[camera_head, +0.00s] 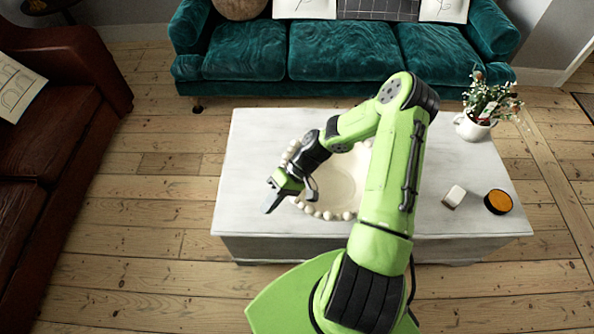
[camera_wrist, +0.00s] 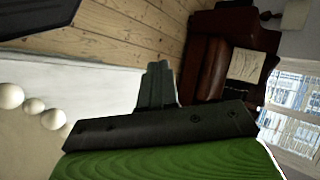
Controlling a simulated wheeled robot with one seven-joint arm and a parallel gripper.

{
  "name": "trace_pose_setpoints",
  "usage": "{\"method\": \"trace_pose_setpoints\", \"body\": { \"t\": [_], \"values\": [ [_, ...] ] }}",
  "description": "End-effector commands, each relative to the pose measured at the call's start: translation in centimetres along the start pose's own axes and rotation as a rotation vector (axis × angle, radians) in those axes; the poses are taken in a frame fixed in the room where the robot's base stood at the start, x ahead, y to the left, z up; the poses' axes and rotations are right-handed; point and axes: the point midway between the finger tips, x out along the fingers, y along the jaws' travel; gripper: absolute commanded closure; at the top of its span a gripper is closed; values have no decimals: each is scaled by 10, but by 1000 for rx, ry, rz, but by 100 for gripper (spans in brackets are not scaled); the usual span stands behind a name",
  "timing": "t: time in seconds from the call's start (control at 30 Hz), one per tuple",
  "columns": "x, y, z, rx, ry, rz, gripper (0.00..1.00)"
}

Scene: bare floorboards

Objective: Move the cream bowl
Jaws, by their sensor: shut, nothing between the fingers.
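The cream bowl (camera_head: 338,190) has a beaded rim and sits on the white coffee table. My arm crosses in front of it and hides part of it. My gripper (camera_head: 269,207) is at the bowl's left side, above the table, pointing left and down. In the wrist view the fingers (camera_wrist: 158,85) are together with nothing between them. A few rim beads (camera_wrist: 30,108) show at the left of that view, beside the gripper and apart from the fingertips.
The white table (camera_head: 245,150) also bears a flower vase (camera_head: 473,127), a small white block (camera_head: 454,196) and an orange-topped round object (camera_head: 498,202) on its right. A teal sofa (camera_head: 340,50) stands behind; a brown leather sofa (camera_head: 50,150) is left. Floorboards between are clear.

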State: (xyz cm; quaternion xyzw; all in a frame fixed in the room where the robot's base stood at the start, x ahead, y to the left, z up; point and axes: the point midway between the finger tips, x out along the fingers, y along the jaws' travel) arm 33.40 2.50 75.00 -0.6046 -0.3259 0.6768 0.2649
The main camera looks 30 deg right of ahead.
Motion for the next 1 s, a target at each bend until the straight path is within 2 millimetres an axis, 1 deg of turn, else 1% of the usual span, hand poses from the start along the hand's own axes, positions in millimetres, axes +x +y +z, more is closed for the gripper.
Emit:
{"method": "trace_pose_setpoints", "body": {
  "t": [0.03,0.1,0.2,0.3,0.4,0.53,0.67,1.0],
  "values": [
    [13,2,-5,19,47,-103,100],
    [27,3,-16,37,128,-230,100],
    [40,2,-36,69,270,-405,100],
    [45,2,-56,108,420,-552,100],
    [44,3,-71,142,538,-650,100],
    [42,5,-80,161,607,-698,100],
    [33,14,-84,160,612,-697,100],
    [-21,60,-96,162,609,-697,100]
  ]
}}
